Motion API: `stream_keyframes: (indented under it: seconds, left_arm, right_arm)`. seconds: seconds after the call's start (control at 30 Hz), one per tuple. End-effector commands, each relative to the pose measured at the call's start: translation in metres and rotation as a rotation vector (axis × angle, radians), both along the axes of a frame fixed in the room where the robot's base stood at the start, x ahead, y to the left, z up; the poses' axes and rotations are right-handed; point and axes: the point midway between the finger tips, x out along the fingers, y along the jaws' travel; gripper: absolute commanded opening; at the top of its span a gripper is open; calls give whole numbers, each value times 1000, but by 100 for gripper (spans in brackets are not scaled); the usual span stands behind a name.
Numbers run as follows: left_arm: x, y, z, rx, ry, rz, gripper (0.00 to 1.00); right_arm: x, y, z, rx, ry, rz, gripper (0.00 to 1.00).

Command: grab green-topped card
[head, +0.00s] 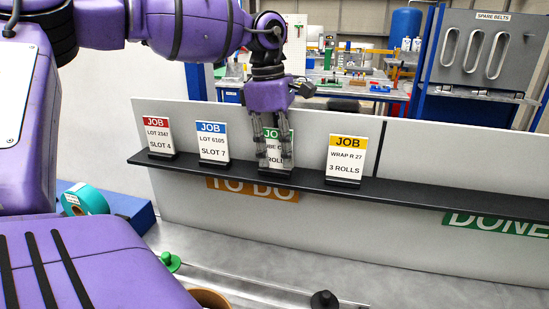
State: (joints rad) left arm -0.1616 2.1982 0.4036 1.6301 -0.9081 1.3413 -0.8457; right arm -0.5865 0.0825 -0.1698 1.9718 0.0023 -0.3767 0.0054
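The green-topped card (273,146) stands in a black holder on the dark shelf (230,170), above the orange TO DO sign. My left gripper (274,162) reaches down from above over this card. Its two fingers are spread apart, one near each side edge of the card, and cover part of its print. I cannot tell whether they touch or press on the card. My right gripper is not in view.
On the same shelf stand a red-topped card (158,136), a blue-topped card (212,142) and a yellow-topped card (346,158). The shelf is bare to the right, above the green DONE sign (495,223). A teal roll (84,199) sits at left.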

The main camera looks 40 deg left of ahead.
Motion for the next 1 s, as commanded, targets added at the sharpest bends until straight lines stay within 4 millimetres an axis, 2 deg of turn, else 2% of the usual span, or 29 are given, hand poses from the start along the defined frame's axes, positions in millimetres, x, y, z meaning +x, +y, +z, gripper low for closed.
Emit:
stream_keyframes:
  seconds: [0.17,0.37,0.8,1.0]
  left_arm:
    - [0,0,0,0,0,0,27]
    - [0,0,0,0,0,0,0]
    - [0,0,1,0,-1,0,0]
    - [1,0,15,-1,-3,0,0]
  right_arm:
    - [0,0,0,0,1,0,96]
    - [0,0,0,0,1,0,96]
    - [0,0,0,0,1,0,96]
    - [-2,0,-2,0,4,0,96]
